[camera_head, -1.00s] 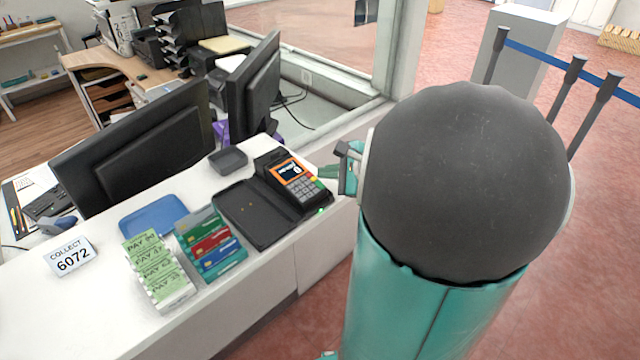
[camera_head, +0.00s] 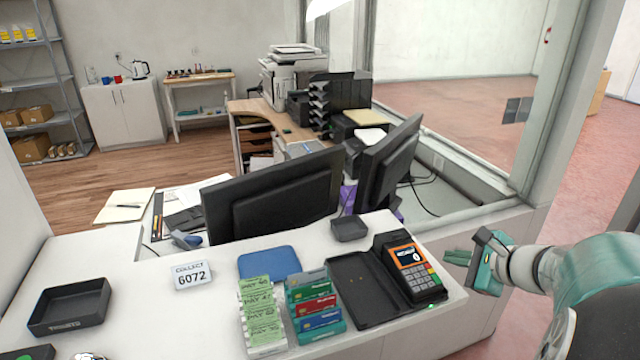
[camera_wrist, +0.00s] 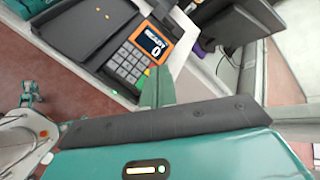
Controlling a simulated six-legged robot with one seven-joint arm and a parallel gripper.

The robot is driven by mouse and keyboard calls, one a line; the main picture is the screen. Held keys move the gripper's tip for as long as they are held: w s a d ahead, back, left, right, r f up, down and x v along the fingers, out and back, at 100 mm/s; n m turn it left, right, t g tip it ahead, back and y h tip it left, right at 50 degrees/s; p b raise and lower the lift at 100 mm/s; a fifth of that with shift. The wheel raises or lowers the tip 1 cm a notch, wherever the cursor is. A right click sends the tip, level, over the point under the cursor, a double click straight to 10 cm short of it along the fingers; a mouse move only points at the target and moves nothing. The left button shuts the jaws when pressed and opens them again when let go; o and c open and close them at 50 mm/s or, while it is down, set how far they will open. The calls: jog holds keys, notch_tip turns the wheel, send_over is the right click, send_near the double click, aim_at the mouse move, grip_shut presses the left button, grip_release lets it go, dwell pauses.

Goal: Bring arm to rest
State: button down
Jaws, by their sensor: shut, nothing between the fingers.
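My gripper (camera_head: 460,257) is at the right in the head view, just off the counter's right end and beside the card terminal (camera_head: 410,268). Its teal fingers are together and hold nothing. The fingers also show in the wrist view (camera_wrist: 157,88), pointing toward the terminal (camera_wrist: 140,55), apart from it as far as I can tell. My arm runs from the gripper to the right edge of the head view, its upper part cut off.
The white counter (camera_head: 200,325) bears a black folder (camera_head: 360,290), a card rack (camera_head: 315,310), green slips (camera_head: 262,315), a blue tray (camera_head: 268,263), a "COLLECT 6072" sign (camera_head: 192,274) and a black tray (camera_head: 70,305). Two monitors (camera_head: 275,195) stand behind. A window post (camera_head: 565,110) rises right.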

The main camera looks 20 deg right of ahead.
jog(key=a+n+g+y, duration=0.2)
jog(key=a+n+g, duration=0.2)
jog(key=a+n, duration=0.9)
jog(key=s+a+r+n+g+h, duration=0.1)
jog(key=s+a+n+h, duration=0.1)
jog(key=s+a+n, duration=0.2)
jog(key=s+a+r+n+h, duration=0.1)
jog(key=s+a+n, duration=0.4)
jog(key=a, duration=0.5)
jog(key=shift+a+n+g+h, duration=0.2)
jog(key=shift+n+g+h, duration=0.3)
jog(key=shift+n, duration=0.6)
jog(key=shift+d, duration=0.1)
